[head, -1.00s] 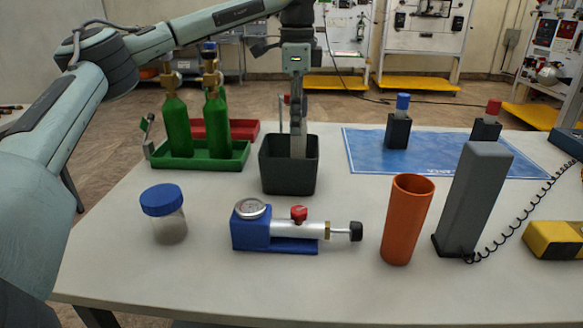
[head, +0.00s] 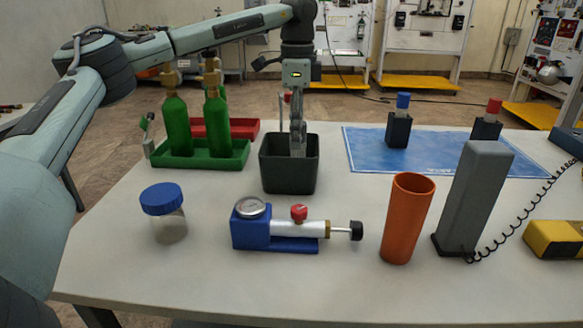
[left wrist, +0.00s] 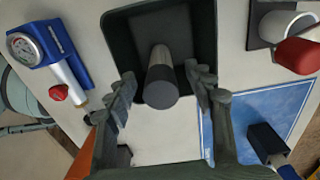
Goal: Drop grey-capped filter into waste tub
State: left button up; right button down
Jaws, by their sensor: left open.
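The waste tub (head: 288,180) is a dark, open, square-sided container in the middle of the table; its wall also shows in the left wrist view (left wrist: 118,38). My left gripper (head: 298,145) points down into the tub's mouth, with its fingertips partly behind the near wall. In the left wrist view its fingers (left wrist: 160,84) are spread apart. The filter (left wrist: 161,62), a silvery cylinder with a dark grey cap, shows between them against the tub's inside, with gaps on both sides. I cannot tell whether it rests on the tub floor. The head view does not show the filter. My right gripper is out of view.
A green tray with green cylinders (head: 176,125) stands left of the tub. In front are a blue-lidded jar (head: 162,200), a gauge pump (head: 275,228), an orange tube (head: 408,218) and a grey tower (head: 474,200). A blue mat (head: 440,160) lies to the right.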

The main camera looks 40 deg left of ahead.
pick_arm(q)
notch_tip(320, 180, up, 12)
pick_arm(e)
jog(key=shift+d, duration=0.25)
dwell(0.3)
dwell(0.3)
